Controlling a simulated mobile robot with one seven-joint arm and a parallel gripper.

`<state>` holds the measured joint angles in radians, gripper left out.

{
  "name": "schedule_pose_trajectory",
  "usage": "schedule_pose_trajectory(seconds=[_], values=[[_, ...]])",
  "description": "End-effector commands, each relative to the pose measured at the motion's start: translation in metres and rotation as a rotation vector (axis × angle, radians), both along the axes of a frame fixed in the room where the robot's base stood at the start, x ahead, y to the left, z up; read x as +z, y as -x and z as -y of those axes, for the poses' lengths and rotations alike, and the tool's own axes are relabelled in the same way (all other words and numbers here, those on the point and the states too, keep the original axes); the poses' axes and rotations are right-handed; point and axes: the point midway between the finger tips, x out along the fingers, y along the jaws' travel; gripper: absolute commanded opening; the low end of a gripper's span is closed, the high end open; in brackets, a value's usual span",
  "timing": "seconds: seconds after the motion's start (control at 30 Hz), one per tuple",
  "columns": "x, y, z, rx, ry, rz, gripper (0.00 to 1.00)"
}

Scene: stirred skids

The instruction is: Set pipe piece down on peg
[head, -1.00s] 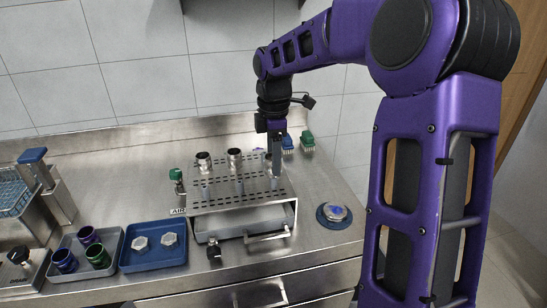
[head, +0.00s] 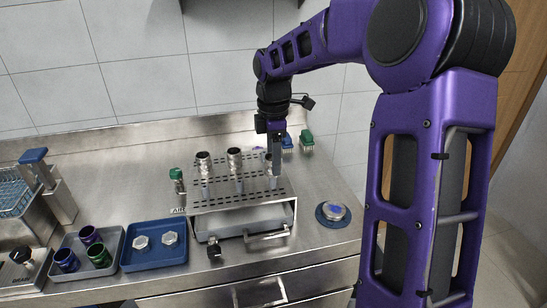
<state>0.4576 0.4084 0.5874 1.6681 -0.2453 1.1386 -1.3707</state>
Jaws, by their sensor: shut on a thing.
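My gripper (head: 273,164) points down over the right side of a perforated steel rack (head: 222,203). It is shut on the pipe piece, which is mostly hidden by the fingers, just above or at the rack's top. I cannot tell whether the piece touches a peg. Two metal pipe pieces stand upright toward the back of the rack, one at left (head: 204,165) and one in the middle (head: 235,161). Short pale pegs show in front of them, a left peg (head: 205,188) and a middle peg (head: 239,184).
A blue tray (head: 133,265) with two hex nuts and a grey tray (head: 77,274) with coloured cups stand at left. A green-capped bottle (head: 177,180) stands beside the rack. Blue (head: 286,142) and green (head: 306,140) brushes lie behind my gripper. A round blue-based dish (head: 333,214) is at right.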

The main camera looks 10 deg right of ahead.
Motion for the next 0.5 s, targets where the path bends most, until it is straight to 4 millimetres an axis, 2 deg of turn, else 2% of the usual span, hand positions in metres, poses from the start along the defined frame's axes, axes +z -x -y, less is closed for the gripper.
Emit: schedule_pose_trajectory(seconds=[0.5], values=[[-0.0077, -0.0001, 0.0002, 0.0, 0.0, 0.001, 0.0]])
